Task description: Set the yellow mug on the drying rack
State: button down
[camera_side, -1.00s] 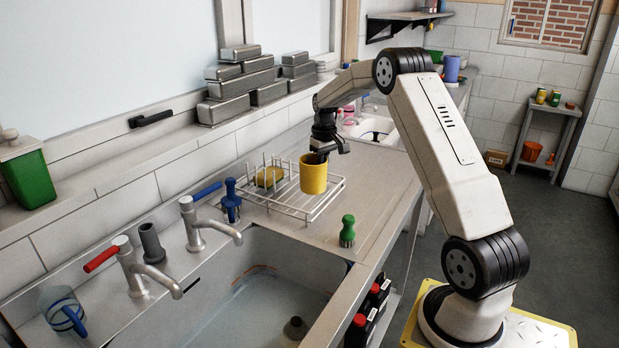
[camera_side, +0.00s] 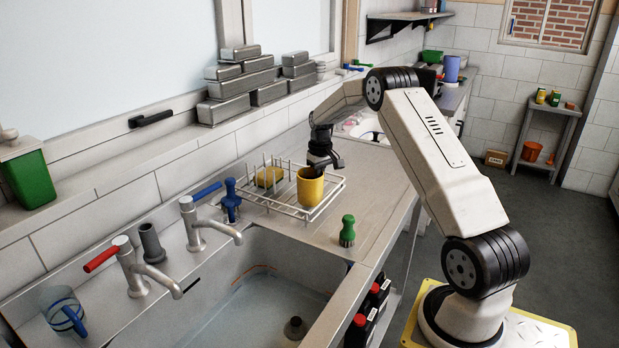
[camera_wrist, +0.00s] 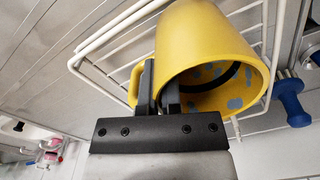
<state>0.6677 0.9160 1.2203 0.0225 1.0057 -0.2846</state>
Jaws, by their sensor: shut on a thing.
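The yellow mug (camera_side: 309,189) is upright at the right part of the white wire drying rack (camera_side: 336,184) in the side view. Its base is level with the rack's wires, but I cannot tell if it bears its full weight. Blue-grey patches show inside the mug. The rack (camera_wrist: 110,46) shows behind it.
A green brush (camera_side: 347,230) stands in front of the rack. A blue brush (camera_side: 230,203) stands at the left. The sink (camera_side: 262,290) and taps (camera_side: 207,222) are nearer the camera.

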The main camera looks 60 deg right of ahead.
jog(key=shift+f, duration=0.1)
dwell(0.3)
jog(key=c, duration=0.8)
grip_release()
notch_tip(320, 180, up, 12)
dwell(0.5)
